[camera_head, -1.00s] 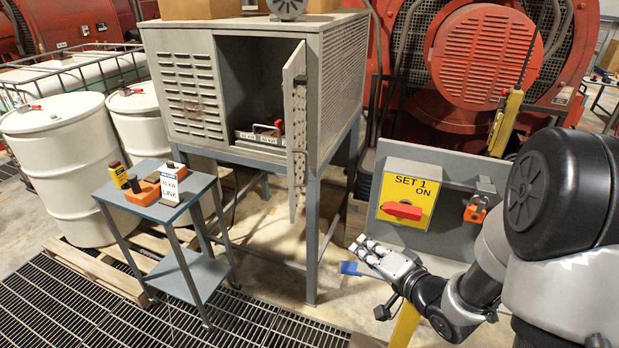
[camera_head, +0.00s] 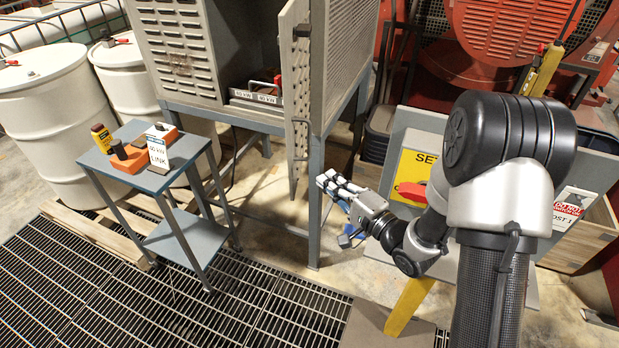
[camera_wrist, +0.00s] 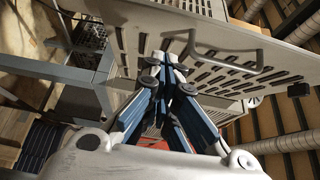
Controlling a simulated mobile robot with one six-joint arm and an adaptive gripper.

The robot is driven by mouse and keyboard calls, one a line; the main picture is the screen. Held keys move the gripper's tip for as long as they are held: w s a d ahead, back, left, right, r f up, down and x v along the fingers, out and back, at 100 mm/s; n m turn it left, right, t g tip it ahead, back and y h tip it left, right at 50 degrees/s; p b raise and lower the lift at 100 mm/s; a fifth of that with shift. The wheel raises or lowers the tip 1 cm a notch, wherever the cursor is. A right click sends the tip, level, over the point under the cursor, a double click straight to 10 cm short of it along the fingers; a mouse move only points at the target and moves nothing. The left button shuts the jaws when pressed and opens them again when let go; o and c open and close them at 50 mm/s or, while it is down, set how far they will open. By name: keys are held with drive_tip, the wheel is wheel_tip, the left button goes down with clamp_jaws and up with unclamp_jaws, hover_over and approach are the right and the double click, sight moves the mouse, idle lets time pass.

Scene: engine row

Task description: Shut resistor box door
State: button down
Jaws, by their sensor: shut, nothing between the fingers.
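The resistor box (camera_head: 178,60) is a grey louvred metal cabinet on blue-grey legs, at the top of the head view. Its door (camera_head: 296,85) stands open at the right of the opening, swung outward and seen nearly edge-on. My gripper (camera_head: 326,180) is shut and empty, just right of the door's lower part and in front of the stand's front leg. In the wrist view, the fingertips of my gripper (camera_wrist: 162,60) are together below a slotted grey panel with a bar handle (camera_wrist: 225,62), which looks like the door's outer face. Contact cannot be told.
A small blue-grey table (camera_head: 178,152) with a meter, an orange block and a labelled box stands left. A yellow switch panel (camera_head: 412,170) stands right, partly behind my arm. White drums (camera_head: 45,125) stand far left.

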drive_tip(key=shift+w+a+b, duration=0.15)
drive_tip(key=shift+w+a, duration=0.15)
drive_tip(key=shift+a, duration=0.55)
drive_tip(key=shift+w+a+b, duration=0.2)
drive_tip(key=shift+w+a, duration=0.1)
drive_tip(key=shift+a, duration=0.6)
drive_tip(key=shift+w+a+b, duration=0.15)
drive_tip(key=shift+w+a, duration=0.15)
drive_tip(key=shift+a, duration=0.55)
drive_tip(key=shift+a, duration=0.1)
